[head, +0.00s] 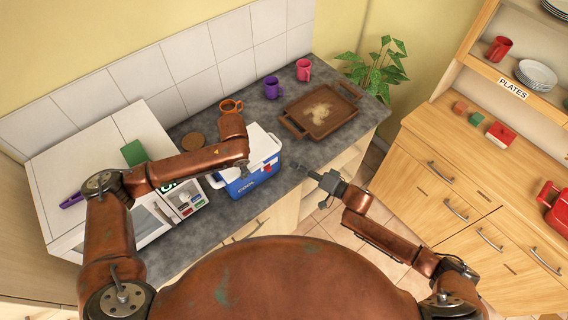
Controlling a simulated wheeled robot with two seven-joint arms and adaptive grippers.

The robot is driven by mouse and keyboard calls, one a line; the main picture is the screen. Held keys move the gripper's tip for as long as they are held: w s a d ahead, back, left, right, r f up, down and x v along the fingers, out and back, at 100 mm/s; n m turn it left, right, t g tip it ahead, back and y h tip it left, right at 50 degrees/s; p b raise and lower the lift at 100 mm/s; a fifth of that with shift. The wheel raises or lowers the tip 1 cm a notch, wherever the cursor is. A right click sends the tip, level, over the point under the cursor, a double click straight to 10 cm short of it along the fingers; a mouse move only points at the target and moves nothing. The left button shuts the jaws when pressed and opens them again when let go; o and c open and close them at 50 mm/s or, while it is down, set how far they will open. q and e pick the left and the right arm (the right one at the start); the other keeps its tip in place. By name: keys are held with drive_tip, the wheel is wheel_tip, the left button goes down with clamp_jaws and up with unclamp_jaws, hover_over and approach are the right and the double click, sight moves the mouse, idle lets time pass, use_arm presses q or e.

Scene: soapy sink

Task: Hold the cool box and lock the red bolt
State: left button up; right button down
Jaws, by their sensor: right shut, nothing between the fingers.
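The cool box (247,187) stands on the grey counter near its front edge, blue with a white lid (261,143). A small red part (268,168), perhaps the bolt, shows on its right front side; its position is too small to read. My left arm reaches over the box's left side. My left gripper (241,167) is mostly hidden under its wrist, so its fingers and any contact with the box are unclear. My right gripper (311,175) is shut and empty, to the right of the box and apart from it, near the counter's front edge.
A brown tray (341,104), purple mug (272,88), pink mug (303,70) and orange mug (231,106) stand behind the box on the counter (294,143). A white appliance (75,165) is at left. A wooden cabinet (425,185) stands at right across open floor.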

use_arm(q)
drive_tip(key=shift+s+d+f, duration=0.1)
drive_tip(key=shift+s+f, duration=0.25)
drive_tip(key=shift+f, duration=0.05)
use_arm(e)
drive_tip(key=shift+v, duration=2.3)
use_arm(q)
drive_tip(key=o, duration=1)
drive_tip(key=shift+w, duration=0.2)
drive_tip(key=shift+r, duration=0.15)
